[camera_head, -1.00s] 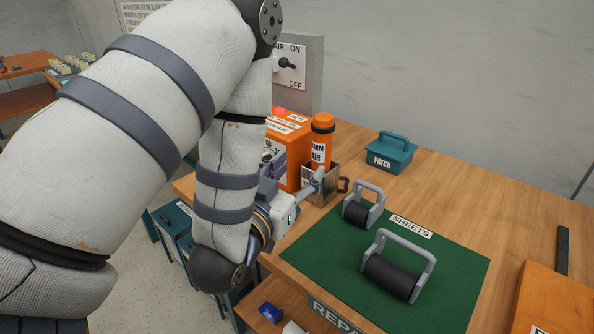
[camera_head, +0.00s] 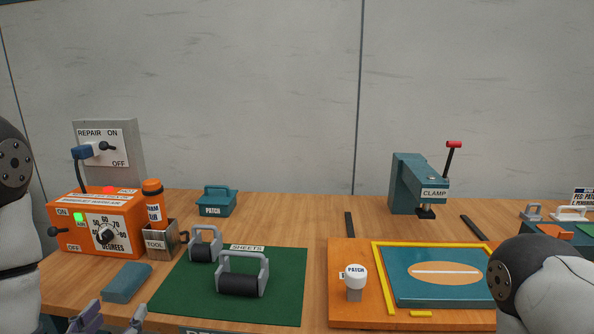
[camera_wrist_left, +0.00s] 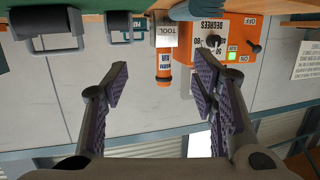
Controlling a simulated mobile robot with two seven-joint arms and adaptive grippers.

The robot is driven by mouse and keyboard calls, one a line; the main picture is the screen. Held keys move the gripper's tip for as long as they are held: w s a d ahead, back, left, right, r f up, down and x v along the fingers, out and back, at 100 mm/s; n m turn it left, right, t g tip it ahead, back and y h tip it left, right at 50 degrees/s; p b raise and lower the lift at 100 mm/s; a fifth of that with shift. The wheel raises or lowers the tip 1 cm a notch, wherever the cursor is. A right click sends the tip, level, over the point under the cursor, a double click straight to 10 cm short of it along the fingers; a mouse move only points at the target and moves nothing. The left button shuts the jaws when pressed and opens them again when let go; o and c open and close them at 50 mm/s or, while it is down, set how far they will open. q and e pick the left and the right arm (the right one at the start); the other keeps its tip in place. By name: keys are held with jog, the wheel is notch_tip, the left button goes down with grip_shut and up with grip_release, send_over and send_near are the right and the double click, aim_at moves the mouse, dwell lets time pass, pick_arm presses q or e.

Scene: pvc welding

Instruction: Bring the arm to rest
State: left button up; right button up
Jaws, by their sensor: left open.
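My left gripper (camera_head: 112,322) shows at the bottom left edge of the head view, in front of the bench. Its fingers stand apart with nothing between them. The left wrist view shows the same open, empty fingers (camera_wrist_left: 160,82), with the scene upside down. Part of my left arm (camera_head: 15,230) is at the left edge of the head view. Part of my right arm (camera_head: 540,285) is at the right edge, and its gripper is out of view.
An orange heater box (camera_head: 72,222), a tool holder (camera_head: 158,243) and a teal block (camera_head: 127,283) are near my left gripper. Rollers (camera_head: 240,285) lie on a green mat (camera_head: 180,290). A clamp (camera_head: 405,185) and an orange board (camera_head: 350,250) stand right.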

pick_arm(q)
jog(key=s+d+f+g+h, duration=0.1)
jog(key=s+f+g, duration=0.3)
jog(key=f, duration=0.5)
jog(key=s+d+f+g+h, duration=0.15)
jog(key=s+f+g, duration=0.25)
jog(key=f, duration=0.5)
jog(key=s+d+f+g, duration=0.2)
jog(key=s+f+g, duration=0.1)
jog(key=s, duration=0.7)
jog(key=s+d+f+m+g, duration=0.1)
jog(key=s+f+g, duration=0.3)
jog(key=s, duration=0.6)
jog(key=shift+s+d+m+g, duration=0.3)
jog(key=shift+s+d+g, duration=0.15)
jog(key=shift+g, duration=0.65)
jog(key=shift+w, duration=0.1)
